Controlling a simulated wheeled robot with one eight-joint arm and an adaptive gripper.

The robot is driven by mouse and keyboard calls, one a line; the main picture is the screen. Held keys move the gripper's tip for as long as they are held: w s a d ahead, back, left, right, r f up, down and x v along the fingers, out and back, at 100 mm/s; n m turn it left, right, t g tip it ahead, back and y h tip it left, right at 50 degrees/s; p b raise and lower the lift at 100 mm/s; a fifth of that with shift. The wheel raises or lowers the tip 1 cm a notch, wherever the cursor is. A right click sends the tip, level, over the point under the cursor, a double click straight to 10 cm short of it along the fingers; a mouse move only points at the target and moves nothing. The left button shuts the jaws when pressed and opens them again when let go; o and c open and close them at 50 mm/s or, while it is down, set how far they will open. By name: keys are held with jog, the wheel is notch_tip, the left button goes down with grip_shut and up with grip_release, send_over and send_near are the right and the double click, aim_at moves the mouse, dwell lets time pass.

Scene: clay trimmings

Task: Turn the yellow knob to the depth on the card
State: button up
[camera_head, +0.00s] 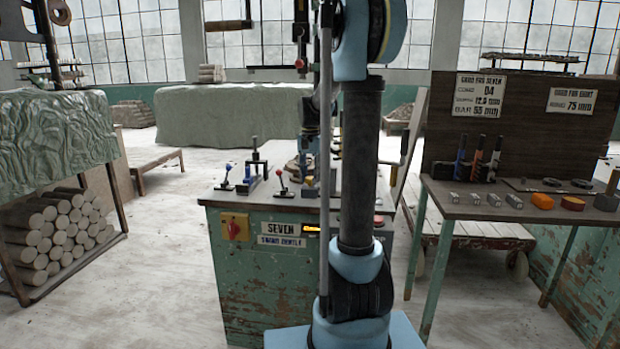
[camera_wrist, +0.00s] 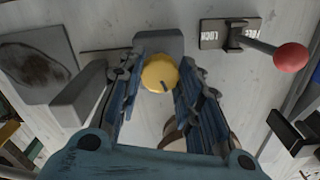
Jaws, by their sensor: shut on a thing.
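The yellow knob (camera_wrist: 160,73) with a dark pointer mark sits between the blue fingers of my gripper (camera_wrist: 160,80) in the wrist view. The fingers are closed on its two sides. In the head view my arm largely hides the knob and gripper. The card (camera_head: 479,96) on the dark board at right is headed for seven; its lines seem to read 04, 12.5 mm and 55 mm, the last blurred. The green machine bench (camera_head: 265,282) carries a plate reading SEVEN. A small lit readout (camera_head: 311,229) beside it is too small to read.
In the wrist view a red-balled lever (camera_wrist: 290,57) beside a LOCK plate stands right of the knob. Blue and red levers (camera_head: 226,178) stand on the bench's left.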

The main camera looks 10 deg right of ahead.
aim_at(310, 177)
jog(key=shift+w, duration=0.1)
dwell(0.3)
jog(key=o, duration=1)
jog(key=shift+o, duration=0.2)
notch_tip(310, 177, up, 12)
